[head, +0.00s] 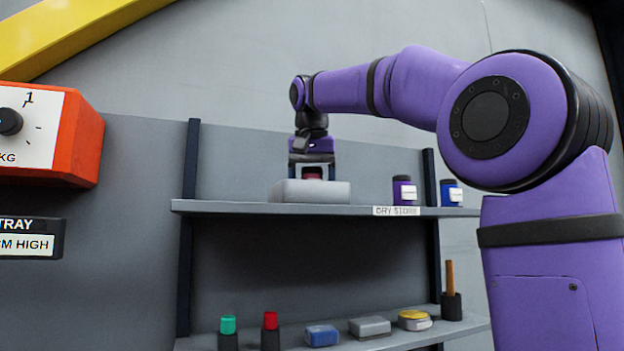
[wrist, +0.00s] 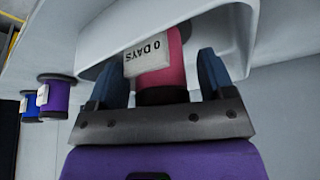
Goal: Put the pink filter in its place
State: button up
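The pink filter (wrist: 165,72) is a pink cylinder with a dark end and a white label reading "0 DAYS". In the wrist view it sits between the two blue fingers of my gripper (wrist: 160,85), with narrow gaps seeming to show on both sides. A light grey tray (wrist: 98,50) lies around or behind it. In the head view my gripper (head: 311,170) points down at the grey tray (head: 310,192) on the upper shelf. The filter (head: 312,174) shows as a dark red patch between the fingers, its lower part hidden by the tray.
A purple jar (head: 404,191) and a blue jar (head: 451,193) stand on the upper shelf (head: 240,208), labelled "DRY STORE". The lower shelf holds green-topped (head: 228,326) and red-topped (head: 270,322) items and several small boxes. An orange scale (head: 80,140) is at left.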

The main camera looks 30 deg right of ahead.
jog(key=shift+r, duration=0.1)
jog(key=v, duration=1.2)
jog(key=shift+d, duration=0.1)
jog(key=s+a+f+n+y, duration=0.1)
jog(key=s+f, duration=0.6)
jog(key=f, duration=0.7)
jog(key=s+a+f+n+t, duration=0.1)
jog(key=s+f, duration=0.6)
jog(key=f, duration=0.8)
jog(key=s+a+f+n+y, duration=0.1)
jog(key=s+f+n, duration=0.3)
jog(key=f, duration=1)
jog(key=s+a, duration=0.1)
jog(key=s, duration=0.2)
jog(key=shift+s+a+f+n+t+y, duration=0.25)
jog(key=shift+a+f+n+t+y, duration=0.05)
jog(key=shift+a+f+n, duration=0.1)
